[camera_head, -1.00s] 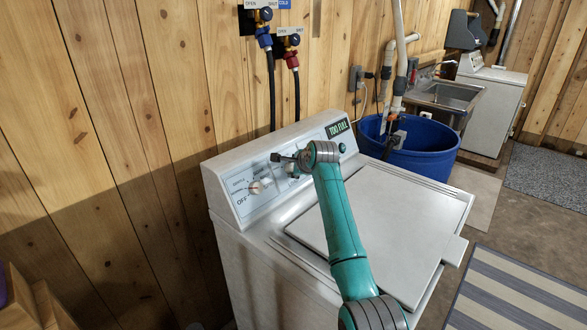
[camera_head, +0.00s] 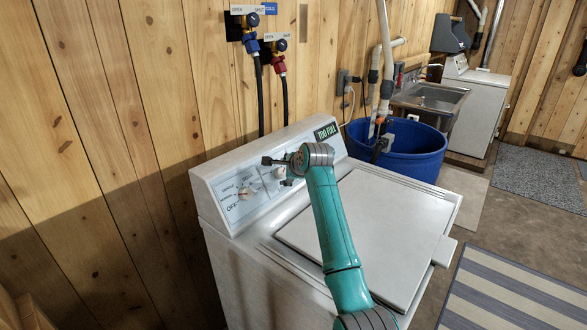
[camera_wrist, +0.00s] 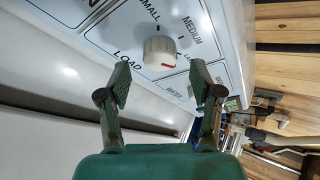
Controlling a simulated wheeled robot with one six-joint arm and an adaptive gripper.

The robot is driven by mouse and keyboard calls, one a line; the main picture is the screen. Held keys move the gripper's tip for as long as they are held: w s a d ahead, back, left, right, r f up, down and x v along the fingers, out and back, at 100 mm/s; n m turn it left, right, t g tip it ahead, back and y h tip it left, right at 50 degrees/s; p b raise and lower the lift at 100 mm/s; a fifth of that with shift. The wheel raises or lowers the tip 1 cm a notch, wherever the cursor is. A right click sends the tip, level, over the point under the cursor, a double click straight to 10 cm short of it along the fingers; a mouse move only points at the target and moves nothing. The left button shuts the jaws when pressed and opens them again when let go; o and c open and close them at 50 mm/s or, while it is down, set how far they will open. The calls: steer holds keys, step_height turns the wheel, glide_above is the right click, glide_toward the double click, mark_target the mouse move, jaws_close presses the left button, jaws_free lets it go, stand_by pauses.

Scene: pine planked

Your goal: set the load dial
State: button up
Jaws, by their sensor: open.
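The load dial (camera_wrist: 160,52) is a white round knob with a red mark at its lower right in the wrist view, beside the printed words LOAD, SMALL and MEDIUM. In the head view the dial (camera_head: 281,173) shows partly behind my gripper (camera_head: 270,160). In the wrist view my gripper (camera_wrist: 160,80) is open, its two dark fingertips on either side of and just short of the dial, with nothing between them. The dial is on the sloped panel of a white washing machine (camera_head: 330,222), whose small display (camera_head: 327,131) reads TOO FULL.
Another white knob (camera_head: 244,193), marked OFF, is on the panel to the left. A blue tub (camera_head: 415,152) with pipes stands behind the washer at the right. Hoses and taps hang on the wood wall behind. A striped mat (camera_head: 510,290) lies on the floor at the right.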

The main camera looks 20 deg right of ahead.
steer(key=v, duration=0.9)
